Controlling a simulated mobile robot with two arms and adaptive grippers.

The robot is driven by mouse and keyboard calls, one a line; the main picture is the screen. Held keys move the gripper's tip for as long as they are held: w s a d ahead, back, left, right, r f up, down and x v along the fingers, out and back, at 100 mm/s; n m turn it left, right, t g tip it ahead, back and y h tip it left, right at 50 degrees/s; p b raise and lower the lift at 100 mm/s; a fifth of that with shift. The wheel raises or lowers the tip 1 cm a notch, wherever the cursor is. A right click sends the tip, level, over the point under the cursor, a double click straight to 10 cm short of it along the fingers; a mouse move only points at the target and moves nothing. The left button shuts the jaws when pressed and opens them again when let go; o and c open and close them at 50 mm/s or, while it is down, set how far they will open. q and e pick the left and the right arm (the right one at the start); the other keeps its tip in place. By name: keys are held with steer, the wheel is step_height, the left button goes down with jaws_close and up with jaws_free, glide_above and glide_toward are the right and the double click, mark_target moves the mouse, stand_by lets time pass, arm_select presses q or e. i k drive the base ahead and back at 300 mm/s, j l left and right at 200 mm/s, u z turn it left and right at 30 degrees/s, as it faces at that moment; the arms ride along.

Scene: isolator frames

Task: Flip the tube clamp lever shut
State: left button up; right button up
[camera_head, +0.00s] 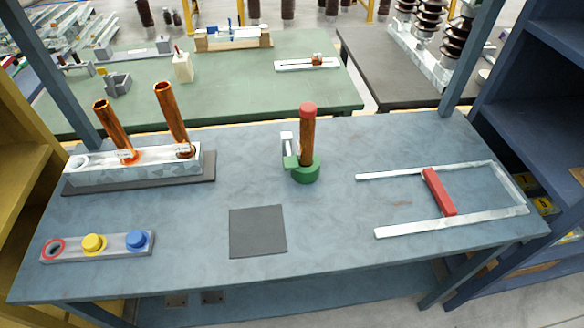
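The tube clamp (305,174) is a green round base with a green side block, standing on the blue-grey table right of its middle. A copper tube (307,143) with a red top stands upright in it. The clamp's lever (287,140) looks like a pale grey piece standing up at the left of the tube, above the green side block. A small gap shows between the lever's upper part and the tube. Neither of my grippers is in view.
A metal block (170,162) with two tilted copper tubes stands at the left. A button strip (116,246), dark square mat (258,231) and metal U-frame (425,227) with a red bar (438,191) lie around. Table posts rise at both sides. The table around the clamp is clear.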

mark_target(290, 162)
steer(key=k+j+z, duration=0.25)
steer(key=z, duration=0.15)
steer(key=k+j+z, duration=0.15)
steer(key=k+z, duration=0.2)
steer(key=i, duration=0.05)
